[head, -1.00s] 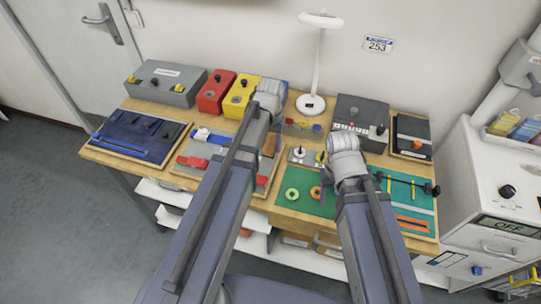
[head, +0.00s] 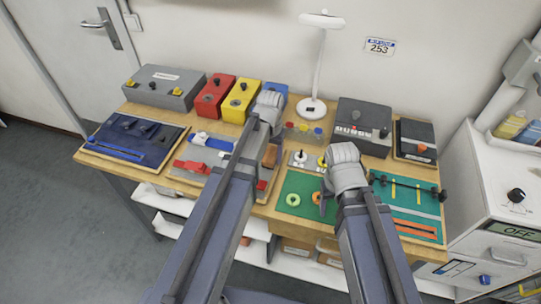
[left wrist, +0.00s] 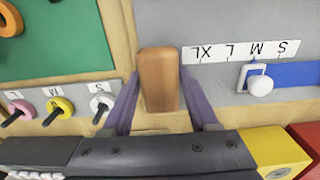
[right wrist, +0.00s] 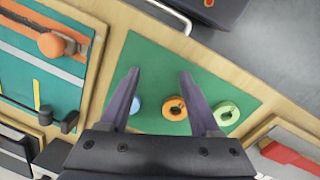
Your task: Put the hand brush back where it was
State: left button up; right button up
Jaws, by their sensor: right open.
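A brown wooden block-like piece, which looks like the hand brush (left wrist: 158,82), stands between the two fingers of my left gripper (left wrist: 159,76) in the left wrist view. The fingers flank it closely on both sides; whether they press on it I cannot tell. Any bristles are hidden. It also shows in the head view (head: 270,155) at the right side of the grey size panel (head: 191,181). My right gripper (right wrist: 159,74) is open and empty over the green mat (right wrist: 160,50), near an orange ring (right wrist: 174,108).
A green ring (right wrist: 227,113) and a blue disc lie on the mat. Size pegs (left wrist: 55,105) stand close to my left gripper. A white lamp (head: 315,105), a dark control box (head: 362,125) and red (head: 214,97) and yellow (head: 240,102) boxes stand along the back.

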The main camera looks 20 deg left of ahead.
aim_at(270, 154)
pick_arm(q)
jog(key=o, duration=0.3)
jog(key=shift+r, duration=0.1)
pick_arm(e)
jog(key=shift+r, duration=0.1)
pick_arm(q)
notch_tip(270, 154, up, 12)
jog(key=p, duration=1.2)
jog(key=s+d+m, duration=0.1)
jog(key=s+d, duration=0.2)
jog(key=s, duration=0.1)
jog(key=s+d+m, duration=0.1)
jog(key=s+d, duration=0.3)
jog(key=s, duration=0.1)
jog(key=s+d+m+y, duration=0.1)
jog(key=s+d, duration=0.2)
jog(key=s, duration=0.2)
jog(key=shift+s+d+r, duration=0.15)
jog(key=shift+d, duration=0.1)
pick_arm(e)
notch_tip(270, 154, up, 12)
